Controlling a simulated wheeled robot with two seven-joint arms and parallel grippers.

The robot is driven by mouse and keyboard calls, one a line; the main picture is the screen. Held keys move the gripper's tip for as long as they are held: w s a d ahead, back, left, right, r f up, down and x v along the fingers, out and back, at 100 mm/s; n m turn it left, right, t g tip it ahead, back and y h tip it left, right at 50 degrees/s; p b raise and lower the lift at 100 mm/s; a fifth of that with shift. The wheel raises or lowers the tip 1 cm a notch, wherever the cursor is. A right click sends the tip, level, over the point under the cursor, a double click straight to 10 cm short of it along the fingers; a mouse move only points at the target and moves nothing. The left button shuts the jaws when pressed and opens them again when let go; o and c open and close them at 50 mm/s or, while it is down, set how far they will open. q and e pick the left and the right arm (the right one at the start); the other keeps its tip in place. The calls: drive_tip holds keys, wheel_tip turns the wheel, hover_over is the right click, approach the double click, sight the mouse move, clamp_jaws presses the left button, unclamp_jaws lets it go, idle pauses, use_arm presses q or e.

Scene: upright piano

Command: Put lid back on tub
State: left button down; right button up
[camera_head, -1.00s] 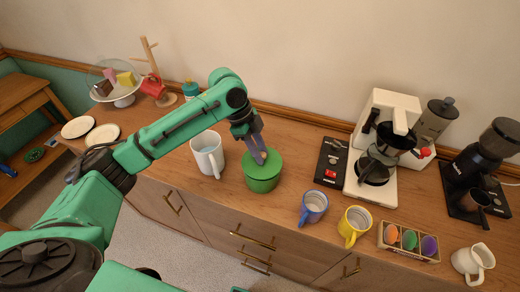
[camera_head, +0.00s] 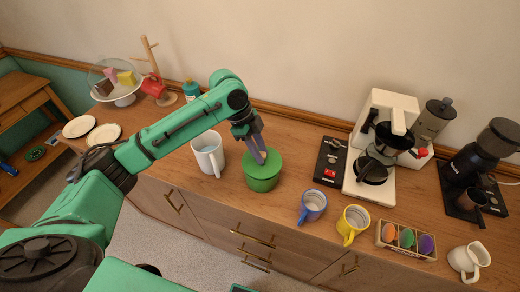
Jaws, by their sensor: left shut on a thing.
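The green tub (camera_head: 262,183) stands on the wooden counter, right of a large white mug. Its green lid (camera_head: 269,162) shows at the top of the tub; whether it is fully seated I cannot tell. My left gripper (camera_head: 260,156) reaches down from above with its fingers at the lid. It is shut on the lid, and the fingers hide part of the lid's top. My right gripper is not in view.
The white mug (camera_head: 208,153) stands close to the left of the tub. A blue mug (camera_head: 313,204), a yellow mug (camera_head: 353,223) and a black tray (camera_head: 331,161) are to the right. A coffee machine (camera_head: 383,145) stands farther right. The wall is behind.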

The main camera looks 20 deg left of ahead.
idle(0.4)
use_arm(q)
drive_tip(key=shift+p, duration=0.3)
drive_tip(key=shift+f, duration=0.1)
drive_tip(key=shift+f, duration=0.1)
drive_tip(key=shift+p, duration=0.5)
idle(0.4)
drive_tip(key=shift+c, duration=0.4)
unclamp_jaws()
